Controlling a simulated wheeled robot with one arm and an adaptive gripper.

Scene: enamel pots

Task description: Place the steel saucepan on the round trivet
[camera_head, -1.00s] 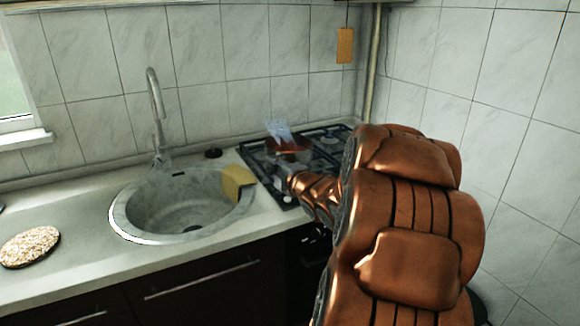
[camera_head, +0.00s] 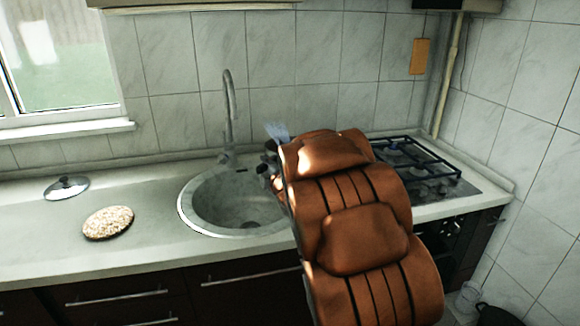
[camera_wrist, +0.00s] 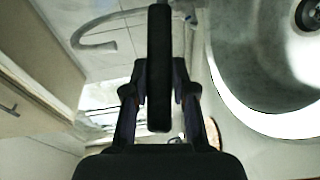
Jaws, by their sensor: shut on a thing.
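The round trivet (camera_head: 108,222), a speckled tan disc with a dark rim, lies flat on the counter left of the sink. My gripper (camera_wrist: 159,90) is shut on a long black bar between its fingers in the wrist view, which looks like the steel saucepan's handle (camera_wrist: 159,45). The saucepan's body cannot be made out there. In the head view my copper arm hides most of my gripper and what it holds, above the sink's right side. A pale bluish streaky shape shows just past the arm; what it is is unclear.
The round sink (camera_head: 190,208) with its tall tap (camera_head: 229,110) lies between the arm and the trivet. The gas hob (camera_head: 425,160) is at right.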

